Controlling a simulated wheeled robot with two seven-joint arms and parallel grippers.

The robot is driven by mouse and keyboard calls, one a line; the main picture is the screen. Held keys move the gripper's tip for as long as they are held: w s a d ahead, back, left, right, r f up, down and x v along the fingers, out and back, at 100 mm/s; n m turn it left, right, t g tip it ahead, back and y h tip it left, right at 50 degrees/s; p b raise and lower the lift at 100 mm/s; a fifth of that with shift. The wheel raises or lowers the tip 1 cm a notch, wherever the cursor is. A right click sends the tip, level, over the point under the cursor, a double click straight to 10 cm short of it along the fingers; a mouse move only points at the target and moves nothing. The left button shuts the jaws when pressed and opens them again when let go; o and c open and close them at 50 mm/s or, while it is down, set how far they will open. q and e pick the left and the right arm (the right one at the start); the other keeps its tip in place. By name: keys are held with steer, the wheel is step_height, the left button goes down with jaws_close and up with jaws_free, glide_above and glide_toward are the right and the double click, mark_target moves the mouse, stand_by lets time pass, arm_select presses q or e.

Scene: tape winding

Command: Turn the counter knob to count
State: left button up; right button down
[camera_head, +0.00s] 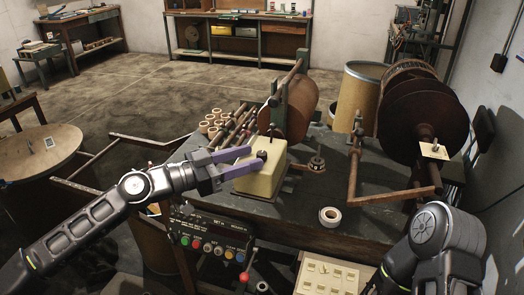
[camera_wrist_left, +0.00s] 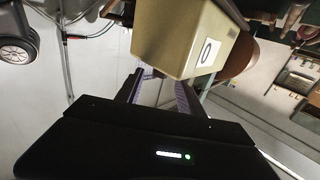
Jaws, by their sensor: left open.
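A cream counter box (camera_head: 262,180) stands on the dark workbench. A small dark knob (camera_head: 262,155) shows at the top of the box, right at the fingertips. My left gripper (camera_head: 254,157) reaches in from the left with its purple fingers spread, one on each side of the knob; I cannot tell whether they touch it.
The workbench (camera_head: 300,212) also holds a tape roll (camera_head: 330,216), several rolls (camera_head: 212,122) at the back left, and a large brown reel (camera_head: 420,115) at the right. A control panel (camera_head: 212,240) with coloured buttons hangs at the front. A rusty bar frame (camera_head: 390,193) stands right of the box.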

mark_target(261, 152)
arm_select(q)
steer(key=p+x, duration=0.1)
steer(key=x, duration=0.3)
steer(key=shift+w+d, duration=0.1)
steer(key=shift+d, duration=0.05)
steer(key=shift+c, duration=0.5)
jaws_close()
